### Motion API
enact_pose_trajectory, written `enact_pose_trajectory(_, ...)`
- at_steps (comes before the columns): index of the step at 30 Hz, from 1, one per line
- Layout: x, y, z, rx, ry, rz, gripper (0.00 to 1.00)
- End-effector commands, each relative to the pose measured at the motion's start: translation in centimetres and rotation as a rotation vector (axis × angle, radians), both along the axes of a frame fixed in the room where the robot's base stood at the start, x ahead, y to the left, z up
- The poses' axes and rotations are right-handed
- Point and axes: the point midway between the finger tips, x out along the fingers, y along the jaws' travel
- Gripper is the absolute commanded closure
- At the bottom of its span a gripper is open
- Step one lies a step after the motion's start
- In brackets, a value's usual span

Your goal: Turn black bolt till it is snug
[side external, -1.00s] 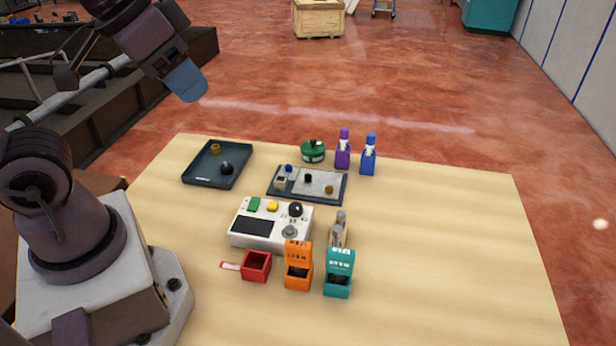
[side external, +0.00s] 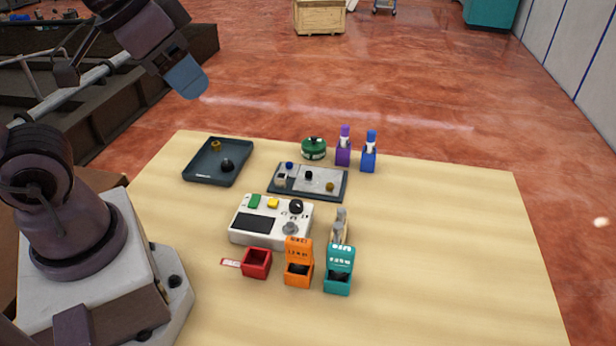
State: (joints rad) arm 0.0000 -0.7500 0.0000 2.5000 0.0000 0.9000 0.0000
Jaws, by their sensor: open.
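A small black bolt (side external: 308,175) stands in the middle of the grey board (side external: 322,197), between a blue bolt (side external: 289,166) and a brass-coloured bolt (side external: 330,187). It is too small to tell how deep it sits. My gripper (side external: 188,84) is high at the upper left, well above and apart from the board. It is open, and I see nothing held in it; its fingers are hard to make out from this side.
A dark tray (side external: 190,178) at the left holds a brass piece and a black knob. A white control box (side external: 270,231) stands in front of the board. Red (side external: 257,263), orange (side external: 298,262) and teal (side external: 339,270) bins are nearer. A green round container (side external: 313,149) and purple and blue bottles stand behind. The table's right side is clear.

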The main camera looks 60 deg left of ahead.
Motion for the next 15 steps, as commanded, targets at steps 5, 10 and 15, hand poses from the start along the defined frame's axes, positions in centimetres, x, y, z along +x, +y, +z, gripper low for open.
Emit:
enact_pose_trajectory(5, 0.0, 0.0, 0.0, 0.0, 0.0, 0.0, 0.57)
enact_pose_trajectory(10, 0.0, 0.0, 0.0, 0.0, 0.0, 0.0, 0.57)
enact_pose_trajectory(15, 0.13, -0.14, -0.43, 0.001, 0.022, -0.008, 0.56)
